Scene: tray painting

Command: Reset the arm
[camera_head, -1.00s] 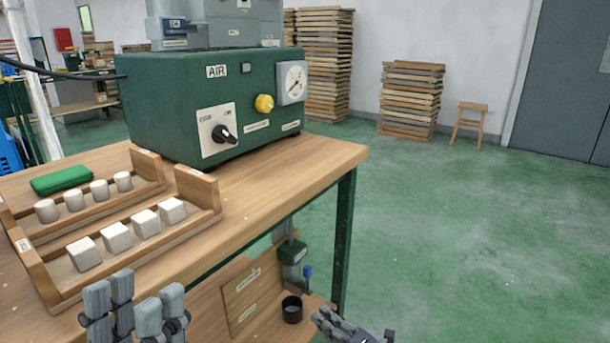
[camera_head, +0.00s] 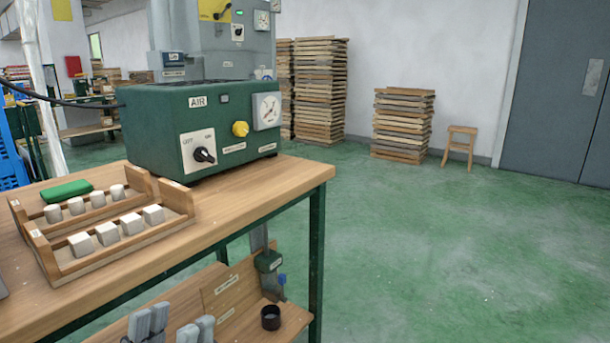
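My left gripper (camera_head: 174,326) shows at the bottom edge of the head view. Its two grey finger groups stand upright with a gap between them, and I see nothing in the gap. It shows in front of the lower shelf, below the front edge of the wooden workbench (camera_head: 240,200), and apart from the blocks. The rest of the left arm is cut off by the picture edge. My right gripper is outside the view.
A black cup (camera_head: 271,317) stands on the lower shelf (camera_head: 293,322). The green floor (camera_head: 440,250) at right is open.

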